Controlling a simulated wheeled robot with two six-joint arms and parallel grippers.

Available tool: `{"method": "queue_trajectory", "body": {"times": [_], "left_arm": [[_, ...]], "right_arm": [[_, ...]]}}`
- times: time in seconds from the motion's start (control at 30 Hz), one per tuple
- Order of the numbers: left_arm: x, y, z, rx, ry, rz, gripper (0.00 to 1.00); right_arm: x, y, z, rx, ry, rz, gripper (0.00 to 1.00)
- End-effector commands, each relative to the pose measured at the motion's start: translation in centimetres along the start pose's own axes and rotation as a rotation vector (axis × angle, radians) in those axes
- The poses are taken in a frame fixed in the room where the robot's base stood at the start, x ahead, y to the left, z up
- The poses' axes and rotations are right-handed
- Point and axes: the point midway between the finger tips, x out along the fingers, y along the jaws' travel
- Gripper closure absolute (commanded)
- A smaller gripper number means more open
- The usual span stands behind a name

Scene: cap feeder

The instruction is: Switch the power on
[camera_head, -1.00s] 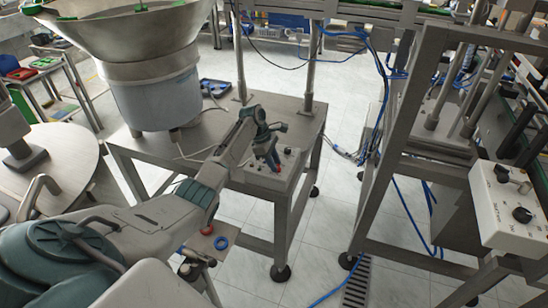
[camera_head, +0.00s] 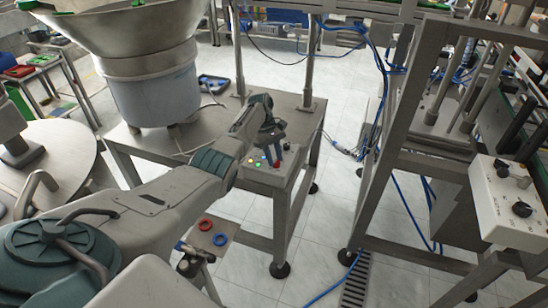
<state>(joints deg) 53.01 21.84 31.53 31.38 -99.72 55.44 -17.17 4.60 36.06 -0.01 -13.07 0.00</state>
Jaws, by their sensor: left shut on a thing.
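The control panel (camera_head: 265,175) sits on the front corner of the feeder's metal table. Small indicator lights (camera_head: 257,162) on it glow in yellow, green and other colours. A red part (camera_head: 277,163) shows at its right side. My left gripper (camera_head: 275,148) reaches over the panel from the left, pointing down, and is shut on the power switch. The switch itself is mostly hidden behind the fingers, so its turn position cannot be read. My right gripper is out of view.
The large feeder bowl (camera_head: 125,35) stands on the table (camera_head: 200,135) left of the panel. A metal frame (camera_head: 385,150) and a white control box (camera_head: 508,205) stand at right. Red (camera_head: 205,224) and blue (camera_head: 220,240) rings lie on a small plate near my left arm.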

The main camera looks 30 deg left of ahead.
Motion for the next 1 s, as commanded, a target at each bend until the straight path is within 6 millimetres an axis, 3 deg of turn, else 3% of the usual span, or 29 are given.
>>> {"method": "queue_trajectory", "body": {"times": [0.37,0.4,0.5,0.83,1.0], "left_arm": [[0.0,0.0,0.0,0.006,0.001,-0.002,0.96],[0.0,0.0,0.0,0.006,0.001,-0.002,0.71],[0.0,0.0,0.0,0.005,0.001,-0.002,0.51],[-0.3,0.0,0.0,0.005,0.001,-0.001,0.51],[-2.4,0.1,-0.1,0.006,0.002,0.001,0.51]], "right_arm": [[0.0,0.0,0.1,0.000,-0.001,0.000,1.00],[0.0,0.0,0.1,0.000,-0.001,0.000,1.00],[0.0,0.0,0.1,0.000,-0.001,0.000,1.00],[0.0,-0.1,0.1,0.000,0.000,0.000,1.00],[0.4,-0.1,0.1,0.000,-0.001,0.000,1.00]]}}
